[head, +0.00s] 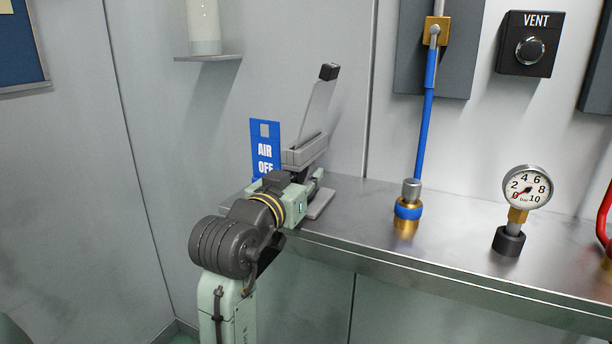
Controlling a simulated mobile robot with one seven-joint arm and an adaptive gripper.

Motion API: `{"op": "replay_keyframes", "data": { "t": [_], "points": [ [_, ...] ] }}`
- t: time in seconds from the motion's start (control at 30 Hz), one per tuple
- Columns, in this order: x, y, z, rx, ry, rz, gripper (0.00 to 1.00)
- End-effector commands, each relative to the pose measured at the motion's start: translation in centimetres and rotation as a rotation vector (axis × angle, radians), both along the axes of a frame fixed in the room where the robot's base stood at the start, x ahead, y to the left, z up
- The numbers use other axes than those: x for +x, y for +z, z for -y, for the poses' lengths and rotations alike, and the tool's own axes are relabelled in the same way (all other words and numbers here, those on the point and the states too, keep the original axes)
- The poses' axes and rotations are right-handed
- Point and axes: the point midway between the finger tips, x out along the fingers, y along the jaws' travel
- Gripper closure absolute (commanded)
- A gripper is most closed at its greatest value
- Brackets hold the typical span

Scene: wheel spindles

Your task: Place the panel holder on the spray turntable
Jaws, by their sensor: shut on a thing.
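The panel holder (305,150) looks like a grey slotted block with a pale, thin upright panel (317,108) rising from it, tilted to the right. A dark block (329,72) caps the panel's top. My gripper (298,177) is shut on the panel holder near its lower part, at the left end of the metal bench. The fingertips are mostly hidden by the wrist. A grey flat piece (322,204) shows just below and right of the gripper; I cannot tell whether it is the holder's foot or part of the spray turntable. No turntable is clearly recognisable.
A blue AIR OFF tag (265,148) stands just left of the holder, partly behind my arm. The metal bench (360,215) runs right, with a brass fitting and blue hose (408,208) and a pressure gauge (527,188). Bench between holder and fitting is clear.

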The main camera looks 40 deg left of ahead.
Motion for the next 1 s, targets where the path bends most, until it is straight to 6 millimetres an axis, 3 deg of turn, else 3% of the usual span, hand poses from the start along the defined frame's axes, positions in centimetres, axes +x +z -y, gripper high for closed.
{"op": "replay_keyframes", "data": {
  "t": [0.27, 0.63, 1.0],
  "points": [
    [0.0, 0.9, 0.0, 0.003, 0.0, 0.002, 1.0],
    [0.0, 3.7, 0.1, 0.003, -0.001, 0.004, 1.0],
    [-4.7, 4.0, 3.0, 0.005, 0.002, 0.006, 1.0]
  ]
}}
